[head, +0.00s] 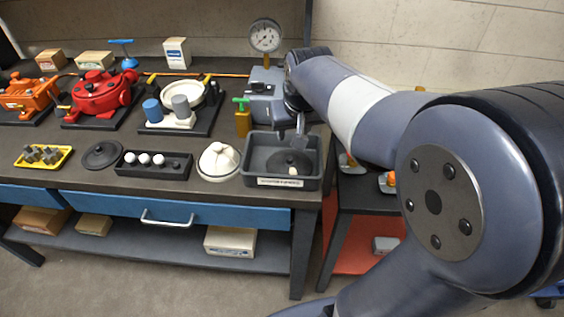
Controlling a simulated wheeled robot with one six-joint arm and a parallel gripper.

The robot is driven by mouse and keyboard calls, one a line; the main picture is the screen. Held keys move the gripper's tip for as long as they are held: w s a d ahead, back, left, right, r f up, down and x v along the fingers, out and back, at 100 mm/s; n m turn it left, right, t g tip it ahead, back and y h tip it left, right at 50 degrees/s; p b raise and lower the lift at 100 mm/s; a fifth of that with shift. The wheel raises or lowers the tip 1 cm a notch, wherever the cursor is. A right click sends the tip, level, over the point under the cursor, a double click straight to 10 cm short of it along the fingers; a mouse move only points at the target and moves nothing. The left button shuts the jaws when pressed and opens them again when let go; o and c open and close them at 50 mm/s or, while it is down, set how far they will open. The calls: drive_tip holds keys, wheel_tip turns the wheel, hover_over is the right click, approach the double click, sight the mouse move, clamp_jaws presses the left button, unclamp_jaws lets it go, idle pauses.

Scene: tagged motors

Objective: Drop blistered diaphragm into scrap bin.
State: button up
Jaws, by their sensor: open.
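A dark grey open bin (250,172) with a white label on its front wall stands at the bench's right front corner. A dark round disc (283,158) with a small pale bump lies inside it, and it looks like the blistered diaphragm. My gripper (300,126) is above the back right of the bin, fingers pointing down, apart from the disc. It is open and looks empty, though the fingers are small and partly hidden by my arm. Another dark disc (102,155) lies flat on the bench at the left.
A white cone-shaped part (219,160) on a round plate stands just left of the bin. A black tray (128,166) holds white balls. Motors, including a red one (100,95), and a gauge (266,37) stand behind. My arm hides the right side.

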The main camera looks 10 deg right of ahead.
drive_tip(key=v, duration=0.6)
drive_tip(key=shift+f, duration=0.1)
drive_tip(key=x, duration=1)
drive_tip(key=shift+w+p, duration=0.15)
drive_tip(key=shift+p, duration=0.2)
drive_tip(key=shift+r+p, duration=1.6)
drive_tip(key=shift+r, duration=0.6)
drive_tip(key=shift+f, duration=0.1)
